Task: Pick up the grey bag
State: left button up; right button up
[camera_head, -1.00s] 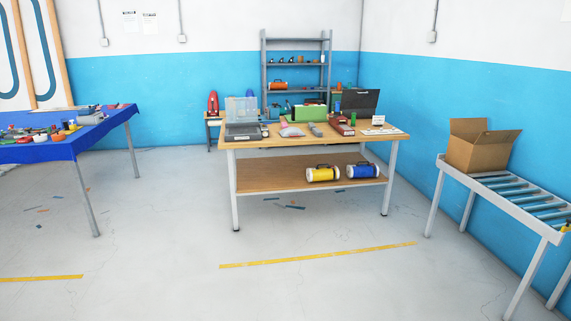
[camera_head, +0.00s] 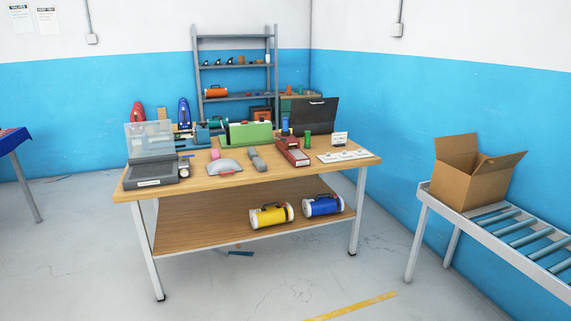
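On the wooden workbench (camera_head: 200,189) ahead lies a light grey, low domed item (camera_head: 223,167) near the front edge. A darker grey, narrow item (camera_head: 257,161) lies just right of it. Both are small in the view, and I cannot tell whether either is the grey bag. Neither of my grippers is in view.
The bench also holds a grey case with a clear lid (camera_head: 152,165), a green box (camera_head: 249,134) and a red case (camera_head: 292,152). Yellow (camera_head: 271,216) and blue (camera_head: 323,205) cylinders lie on its lower shelf. A roller conveyor with an open carton (camera_head: 468,182) stands right. Floor in front is clear.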

aim_at(226, 166)
jog(key=i+l, duration=0.1)
jog(key=i, duration=1.75)
jog(key=i+l+u, duration=0.1)
jog(key=i+u, duration=0.4)
jog(key=i+l+u, duration=0.25)
jog(key=i+u, duration=0.2)
jog(key=i+l+u, duration=0.85)
jog(key=l+u, duration=0.15)
